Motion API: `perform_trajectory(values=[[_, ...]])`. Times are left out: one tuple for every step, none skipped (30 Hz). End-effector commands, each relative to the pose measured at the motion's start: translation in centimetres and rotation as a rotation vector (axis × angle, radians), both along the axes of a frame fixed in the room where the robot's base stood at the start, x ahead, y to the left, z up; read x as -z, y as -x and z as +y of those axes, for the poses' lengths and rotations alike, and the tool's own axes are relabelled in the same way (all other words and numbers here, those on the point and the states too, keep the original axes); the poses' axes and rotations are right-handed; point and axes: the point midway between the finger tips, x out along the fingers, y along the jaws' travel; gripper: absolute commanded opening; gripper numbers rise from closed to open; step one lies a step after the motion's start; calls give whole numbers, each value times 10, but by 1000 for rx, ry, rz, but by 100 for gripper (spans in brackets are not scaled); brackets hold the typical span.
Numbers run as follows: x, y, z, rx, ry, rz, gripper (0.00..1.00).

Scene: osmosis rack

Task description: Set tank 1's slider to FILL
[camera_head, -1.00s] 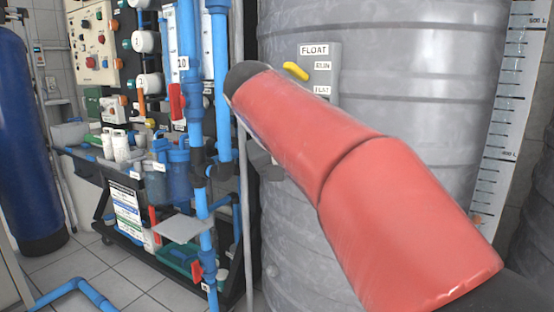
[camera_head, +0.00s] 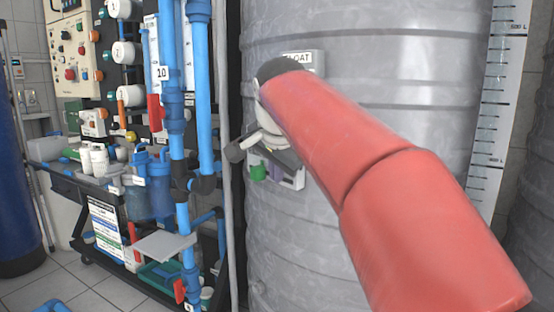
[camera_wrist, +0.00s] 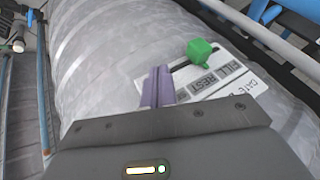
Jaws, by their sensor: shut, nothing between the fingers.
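The slider's green knob (camera_wrist: 202,50) stands out from a white label plate (camera_wrist: 236,88) on the grey tank (camera_wrist: 100,50) in the wrist view. The plate reads FILL, REST and a partly hidden word starting with S. The knob is at the slot's upper right end, beside FILL. My gripper (camera_wrist: 158,76) is shut and empty, its purple fingers over the plate's left part, left of and apart from the knob. The fingers hide the slot's lower left end. In the head view the green knob (camera_head: 258,172) shows just left of my gripper (camera_head: 291,181). No tank number is legible.
Blue pipes (camera_head: 183,130) and a grey pole (camera_head: 226,170) stand left of the tank. A cart (camera_head: 110,215) with jugs and a control panel (camera_head: 75,50) stand farther left.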

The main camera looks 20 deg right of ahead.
Motion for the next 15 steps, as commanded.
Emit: perform_trajectory(values=[[10, -6, -1, -1, 0, 3, 0], [15, -10, -2, -1, 0, 3, 0], [18, -15, -1, -1, 0, 2, 0], [14, -21, 2, -3, 1, 1, 0], [14, -25, 4, -3, 1, 1, 0], [14, -30, 7, -3, 1, 1, 0], [14, -33, 8, -2, 1, 0, 0], [14, -36, 9, -1, 1, 0, 0], [14, -40, 11, -1, 1, 0, 0], [14, -42, 12, -1, 1, 0, 0], [14, -43, 12, -1, 1, -1, 0], [14, -45, 13, -1, 1, -1, 0], [14, -46, 14, -1, 1, -1, 0], [14, -47, 14, 0, 1, 0, 0], [14, -47, 14, -1, 1, 0, 0]])
